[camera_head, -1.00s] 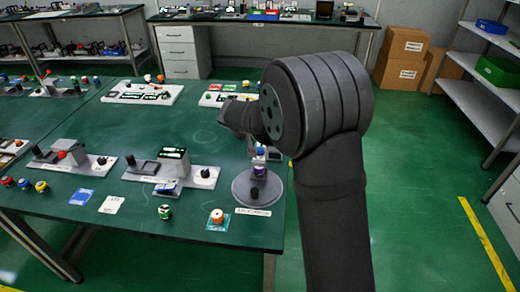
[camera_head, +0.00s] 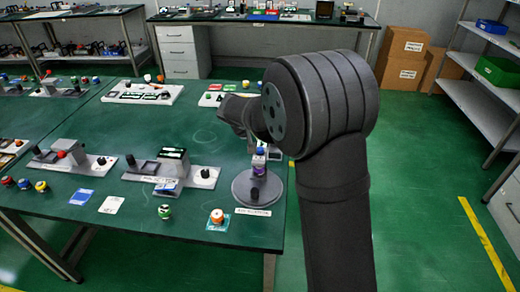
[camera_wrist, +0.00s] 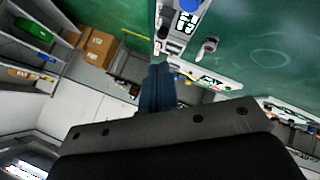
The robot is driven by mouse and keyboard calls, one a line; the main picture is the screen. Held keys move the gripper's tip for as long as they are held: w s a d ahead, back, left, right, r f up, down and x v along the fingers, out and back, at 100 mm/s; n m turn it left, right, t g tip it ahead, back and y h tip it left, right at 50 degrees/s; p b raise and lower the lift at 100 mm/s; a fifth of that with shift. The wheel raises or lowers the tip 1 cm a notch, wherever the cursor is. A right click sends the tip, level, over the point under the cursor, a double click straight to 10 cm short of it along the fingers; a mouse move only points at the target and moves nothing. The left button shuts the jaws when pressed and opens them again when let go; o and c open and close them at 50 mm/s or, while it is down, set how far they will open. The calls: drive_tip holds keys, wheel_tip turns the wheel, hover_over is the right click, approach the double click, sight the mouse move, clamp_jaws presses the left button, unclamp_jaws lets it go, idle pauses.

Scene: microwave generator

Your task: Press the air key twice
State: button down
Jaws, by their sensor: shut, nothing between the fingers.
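My gripper (camera_wrist: 158,75) shows in the wrist view as two dark blue fingers, shut together and empty. Their tips point toward the near end of a narrow grey-white device (camera_wrist: 172,42) with a blue and white panel (camera_wrist: 186,22). I cannot tell whether the tips touch it. The lettering is too small to read, so I cannot single out the air key.
Grey devices on white plates (camera_head: 205,178) stand left of the round base. A white board (camera_head: 144,98) lies farther back. The green tabletop (camera_head: 120,128) between is bare.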

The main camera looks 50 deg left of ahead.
sight(259, 151)
wheel_tip(259, 151, up, 2)
drive_tip(key=shift+r, duration=0.2)
drive_tip(key=shift+f, duration=4.45)
drive_tip(key=shift+f, duration=0.1)
drive_tip(key=shift+f, duration=0.3)
drive_tip(key=shift+f, duration=0.55)
drive_tip(key=shift+r, duration=1)
